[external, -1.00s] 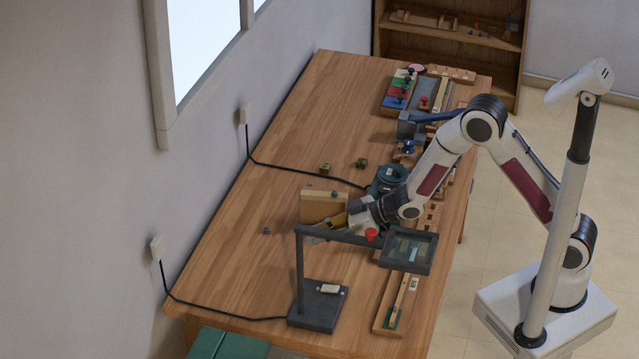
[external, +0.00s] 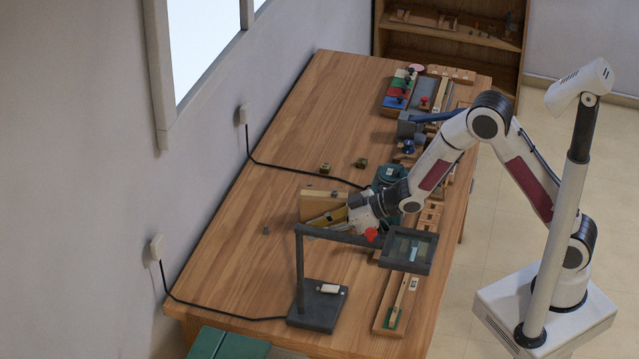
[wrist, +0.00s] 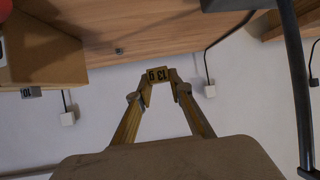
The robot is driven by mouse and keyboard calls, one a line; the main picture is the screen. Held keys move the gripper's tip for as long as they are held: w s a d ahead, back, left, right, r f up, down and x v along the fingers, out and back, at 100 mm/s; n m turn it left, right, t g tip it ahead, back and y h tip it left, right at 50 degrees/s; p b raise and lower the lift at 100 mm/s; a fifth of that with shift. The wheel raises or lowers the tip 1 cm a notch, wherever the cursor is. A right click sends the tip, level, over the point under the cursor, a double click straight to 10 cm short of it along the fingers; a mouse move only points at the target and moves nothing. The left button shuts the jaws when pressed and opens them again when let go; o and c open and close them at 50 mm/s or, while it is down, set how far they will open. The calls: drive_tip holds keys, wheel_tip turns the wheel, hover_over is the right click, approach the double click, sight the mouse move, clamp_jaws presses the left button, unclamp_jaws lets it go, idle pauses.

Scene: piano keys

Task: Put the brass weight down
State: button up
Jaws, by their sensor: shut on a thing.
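My gripper (wrist: 157,84) is shut on the brass weight (wrist: 157,74), a small yellow block with dark "13 g" lettering that appears upside down in the wrist view. The weight sits between the two fingertips, with wall behind it in that view. In the external view my gripper (external: 322,220) is low, beside the wooden box (external: 316,204) and behind the lamp arm. The held weight is too small to make out there. I cannot tell whether it touches the table.
The lamp stand (external: 300,265) and its magnifier (external: 408,250) are close to my gripper. Two small brass-coloured blocks (external: 326,168) (external: 362,162) stand farther back. A small grey piece (external: 266,230) lies to the left. The table's left half (external: 240,262) is mostly clear.

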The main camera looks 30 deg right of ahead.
drive_tip(key=shift+s+a+f, duration=0.25)
drive_tip(key=shift+s+f, duration=0.1)
drive_tip(key=shift+f, duration=0.15)
drive_tip(key=a+n+g+y, duration=0.1)
drive_tip(key=a+n+g, duration=0.1)
drive_tip(key=a, duration=0.4)
drive_tip(key=r+n+g+y, duration=0.1)
drive_tip(key=n+g, duration=0.4)
hover_over(258, 301)
drive_tip(key=shift+r, duration=0.15)
drive_tip(key=shift+f, duration=3.15)
drive_tip(key=shift+f, duration=1.85)
